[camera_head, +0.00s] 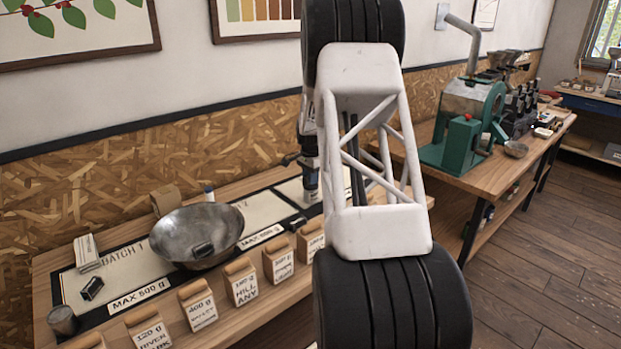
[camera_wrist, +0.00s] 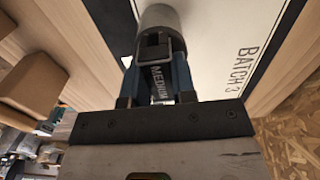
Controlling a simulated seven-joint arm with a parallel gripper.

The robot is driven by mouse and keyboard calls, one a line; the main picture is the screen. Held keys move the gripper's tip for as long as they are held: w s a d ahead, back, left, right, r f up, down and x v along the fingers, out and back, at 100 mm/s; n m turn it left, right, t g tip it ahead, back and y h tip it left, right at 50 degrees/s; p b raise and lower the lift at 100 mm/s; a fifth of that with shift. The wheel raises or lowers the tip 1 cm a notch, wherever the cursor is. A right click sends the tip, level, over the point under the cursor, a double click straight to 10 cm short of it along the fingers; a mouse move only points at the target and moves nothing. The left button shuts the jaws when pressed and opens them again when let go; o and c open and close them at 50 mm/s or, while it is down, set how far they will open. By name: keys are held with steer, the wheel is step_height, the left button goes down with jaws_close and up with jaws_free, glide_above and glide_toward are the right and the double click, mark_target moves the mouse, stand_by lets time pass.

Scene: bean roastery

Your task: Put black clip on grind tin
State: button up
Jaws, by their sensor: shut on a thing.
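My gripper (camera_wrist: 155,85) points down over the bench, its two blue fingers shut on a black clip (camera_wrist: 153,50). In the wrist view the clip's upper end overlaps the grey cylindrical tin (camera_wrist: 170,18), which stands on the pale mat at the top of the picture. I cannot tell whether clip and tin touch. The word MEDIUM shows between the fingers; what it is printed on is unclear. In the head view my gripper (camera_head: 311,193) is low at the bench, partly behind my own arm, and the held clip and this tin cannot be made out.
A metal bowl (camera_head: 197,236) with a dark clip-like piece stands on the mat. Another black piece (camera_head: 92,288) lies at left, near a folded cloth (camera_head: 87,252). A second grey tin (camera_head: 63,320) stands at the left. Labelled bags (camera_head: 243,283) line the front edge.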

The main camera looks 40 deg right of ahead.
steer(key=shift+f, duration=0.15)
steer(key=o, duration=0.9)
step_height(320, 180, up, 12)
steer(key=shift+r, duration=0.15)
stand_by(0.9)
